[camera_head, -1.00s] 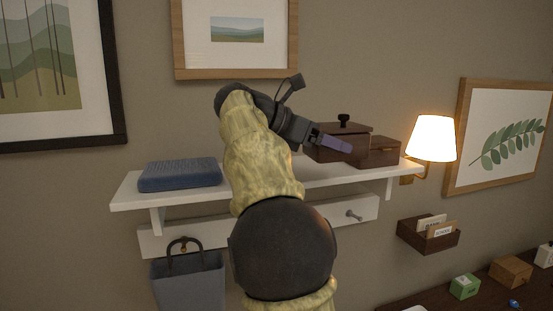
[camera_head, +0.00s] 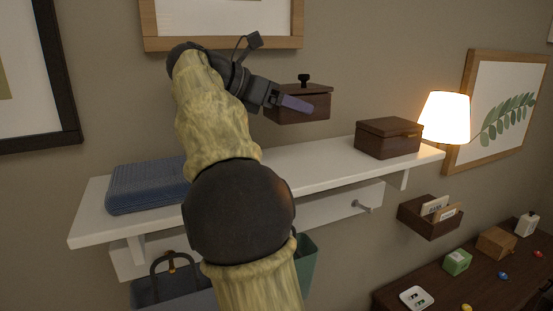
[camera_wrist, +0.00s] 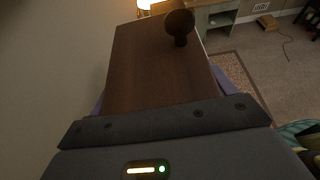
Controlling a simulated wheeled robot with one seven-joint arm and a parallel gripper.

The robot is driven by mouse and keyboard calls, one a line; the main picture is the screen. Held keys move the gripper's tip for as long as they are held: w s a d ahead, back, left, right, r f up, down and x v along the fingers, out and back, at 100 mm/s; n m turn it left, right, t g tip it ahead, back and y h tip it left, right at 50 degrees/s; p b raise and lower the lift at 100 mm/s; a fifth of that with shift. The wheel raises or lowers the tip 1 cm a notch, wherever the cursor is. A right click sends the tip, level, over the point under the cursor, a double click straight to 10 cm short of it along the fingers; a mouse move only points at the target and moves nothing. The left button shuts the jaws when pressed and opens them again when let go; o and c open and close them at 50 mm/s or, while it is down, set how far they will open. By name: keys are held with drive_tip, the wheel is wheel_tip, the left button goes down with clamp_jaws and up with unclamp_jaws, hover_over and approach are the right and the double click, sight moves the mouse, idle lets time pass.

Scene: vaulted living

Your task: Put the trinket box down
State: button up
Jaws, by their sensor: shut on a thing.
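The trinket box, a dark brown wooden box (camera_head: 322,107) with a black knob on its lid, is in the air above the white wall shelf (camera_head: 300,164). My gripper (camera_head: 297,104) is shut on it; one purple finger lies along its near side in the head view. The box looks about level, with a clear gap below it. In the wrist view its wooden lid (camera_wrist: 150,70) fills the middle, with the black knob (camera_wrist: 180,24) at the far end and bits of purple finger on both sides. The far finger is hidden in the head view.
A second dark wooden box (camera_head: 385,142) stands on the shelf's right end, near a lit lamp (camera_head: 445,117). A blue folded item (camera_head: 148,187) lies at the left. The shelf between them looks bare, partly hidden by my arm. A picture frame (camera_head: 222,40) hangs above.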

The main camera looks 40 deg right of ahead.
sight(289, 124)
drive_tip(key=shift+s+d+r, duration=0.1)
drive_tip(key=shift+s, duration=0.25)
drive_tip(key=f, duration=0.5)
drive_tip(key=shift+w, duration=0.2)
drive_tip(key=shift+s+d+f, duration=0.1)
drive_tip(key=shift+f, duration=0.35)
drive_tip(key=shift+a, duration=0.25)
drive_tip(key=shift+d+f, duration=0.15)
drive_tip(key=shift+f, duration=1.9)
drive_tip(key=shift+f, duration=0.1)
drive_tip(key=o, duration=1.3)
